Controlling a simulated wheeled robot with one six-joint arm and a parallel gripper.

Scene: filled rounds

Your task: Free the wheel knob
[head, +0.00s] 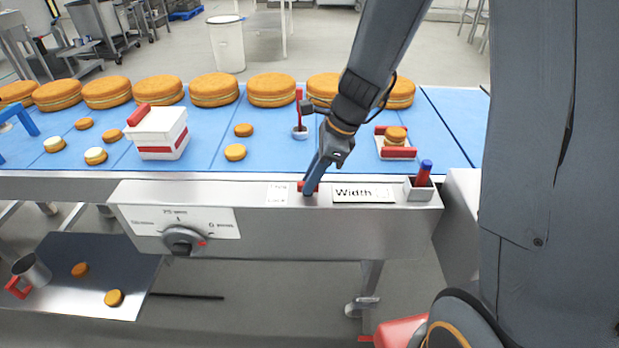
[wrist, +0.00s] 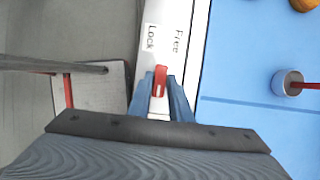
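A small red knob (wrist: 160,82) sits on the white rail top, close to a label (wrist: 163,40) reading "Lock" on the left and "Free" on the right in the wrist view. In the head view the knob (head: 313,187) is partly hidden by my gripper (head: 308,187). My gripper's two blue-grey fingers (wrist: 160,90) lie on either side of the knob in the wrist view and appear to press on it. I cannot tell which word the knob is set to.
The blue belt (head: 205,165) behind carries several cakes, a white box (head: 158,132) and an upright red stick (head: 299,110). A grey dial (head: 183,240) is on the front panel. Right of the knob are a "Width" label (head: 362,193) and a holder (head: 420,192) with a red-blue pen.

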